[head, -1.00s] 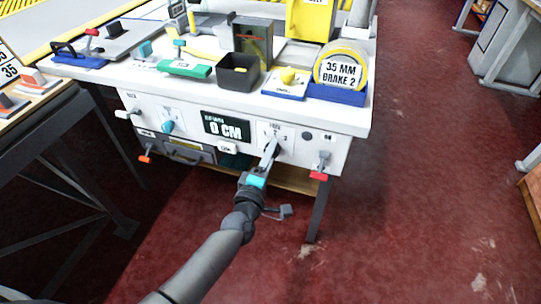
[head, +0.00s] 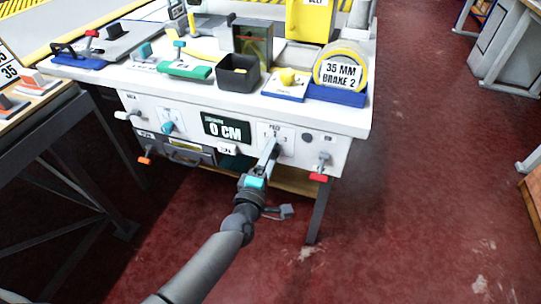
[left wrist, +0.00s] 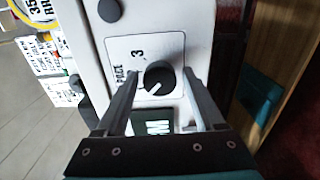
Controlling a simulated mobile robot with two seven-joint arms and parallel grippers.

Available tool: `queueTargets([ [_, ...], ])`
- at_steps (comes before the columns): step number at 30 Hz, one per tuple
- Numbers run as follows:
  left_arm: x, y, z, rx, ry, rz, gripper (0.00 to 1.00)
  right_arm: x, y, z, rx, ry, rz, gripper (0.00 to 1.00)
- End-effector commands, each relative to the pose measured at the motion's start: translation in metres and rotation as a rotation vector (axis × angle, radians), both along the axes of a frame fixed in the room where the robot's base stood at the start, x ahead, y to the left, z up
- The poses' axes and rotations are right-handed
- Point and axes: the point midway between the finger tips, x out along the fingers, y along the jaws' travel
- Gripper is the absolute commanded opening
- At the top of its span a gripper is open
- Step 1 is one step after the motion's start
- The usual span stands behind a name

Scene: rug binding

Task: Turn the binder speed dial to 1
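The speed dial is a round black knob (left wrist: 159,77) with a white pointer line on a white plate marked with a 3. In the left wrist view its line points toward the lower left of the picture. In the head view its plate (head: 286,140) is on the front of the white bench, right of the 0 CM display (head: 226,129). My left gripper (head: 272,148) is at this plate and hides the knob there. In the left wrist view the fingers (left wrist: 158,72) are open, one on each side of the knob, with gaps showing. My right gripper is not in view.
A red-tipped lever (head: 319,174) is right of the dial, and a teal knob (head: 168,127) is farther left on the panel. A black bin (head: 238,72) and a yellow 35 MM tape roll (head: 341,68) stand on the bench top.

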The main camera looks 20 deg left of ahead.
Motion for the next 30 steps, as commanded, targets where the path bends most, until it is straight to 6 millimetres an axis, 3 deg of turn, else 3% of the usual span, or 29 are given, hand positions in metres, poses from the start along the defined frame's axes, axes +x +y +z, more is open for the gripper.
queueTargets([
  [14,-0.009,0.001,0.0,0.003,0.001,0.001,0.8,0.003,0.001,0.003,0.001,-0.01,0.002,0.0],
  [20,-0.042,0.002,0.001,0.004,0.004,0.0,0.8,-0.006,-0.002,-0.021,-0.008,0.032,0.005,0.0],
  [30,-0.115,0.004,0.001,0.004,0.004,-0.001,0.8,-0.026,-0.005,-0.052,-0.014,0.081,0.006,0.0],
])
